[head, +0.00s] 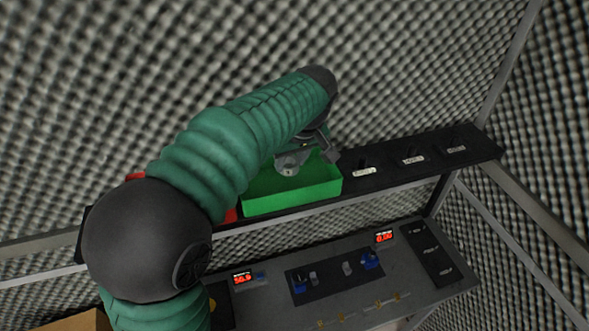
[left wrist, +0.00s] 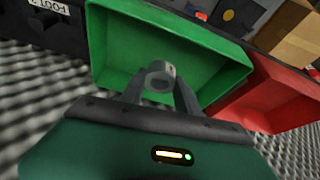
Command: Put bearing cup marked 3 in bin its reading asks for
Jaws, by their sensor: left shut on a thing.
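My left gripper (head: 292,158) is over the green bin (head: 290,194), its arm reaching across from the left. In the left wrist view, the left gripper's fingers (left wrist: 160,88) are shut on a small grey round bearing cup (left wrist: 160,72). The cup is in front of the open green bin (left wrist: 112,48); its height above the floor of the bin is hard to tell. No mark is readable on the cup. A red bin (left wrist: 272,104) stands beside the green one; my arm mostly hides it in the head view. My right gripper is not in view.
A dark shelf (head: 395,180) carries the bins and several labelled holders. Below it, a grey bench (head: 330,300) has a left display (head: 243,278), seemingly 56.6, and a right display (head: 384,237), seemingly 0.00. A cardboard box (head: 80,322) is at lower left. Foam walls stand behind.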

